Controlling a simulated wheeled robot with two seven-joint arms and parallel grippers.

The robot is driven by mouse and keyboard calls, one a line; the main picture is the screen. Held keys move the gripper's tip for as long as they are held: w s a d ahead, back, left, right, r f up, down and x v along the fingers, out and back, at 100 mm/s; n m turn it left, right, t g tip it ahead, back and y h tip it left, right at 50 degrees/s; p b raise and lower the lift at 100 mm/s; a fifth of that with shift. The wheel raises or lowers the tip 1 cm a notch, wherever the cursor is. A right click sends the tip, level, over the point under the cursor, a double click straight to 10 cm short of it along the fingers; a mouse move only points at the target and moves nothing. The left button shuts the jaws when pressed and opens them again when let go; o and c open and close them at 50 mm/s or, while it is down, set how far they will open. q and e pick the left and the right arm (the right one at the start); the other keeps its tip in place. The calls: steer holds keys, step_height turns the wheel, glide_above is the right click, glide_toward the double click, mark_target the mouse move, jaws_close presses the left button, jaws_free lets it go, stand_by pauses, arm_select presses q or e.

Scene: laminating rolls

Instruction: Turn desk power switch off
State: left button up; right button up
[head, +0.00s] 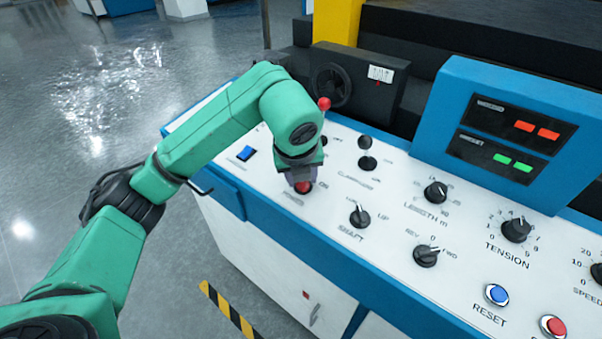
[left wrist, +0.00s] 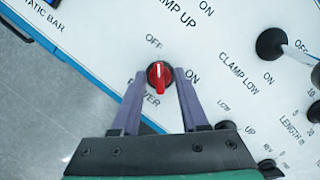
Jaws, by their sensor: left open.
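The desk power switch is a round black knob with a red handle (left wrist: 159,75), on the white panel in the left wrist view. Its white mark faces the top of that picture, towards the OFF label; ON is printed to its right, and the label below is partly covered. My left gripper (left wrist: 160,77) is open, with one purple finger on each side of the knob; I cannot tell whether they touch it. In the head view the red handle (head: 303,187) shows just below the left gripper (head: 301,180). My right gripper is not in view.
A red-tipped lever (head: 324,103) stands close behind my left wrist. A display box (head: 450,90) rises at the right.

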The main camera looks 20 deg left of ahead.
arm_select(q)
steer(key=p+v, duration=0.1)
steer(key=v, duration=1.3)
steer(key=shift+s+r+p, duration=0.15)
steer(key=shift+r+p, duration=0.05)
steer(key=shift+p, duration=0.1)
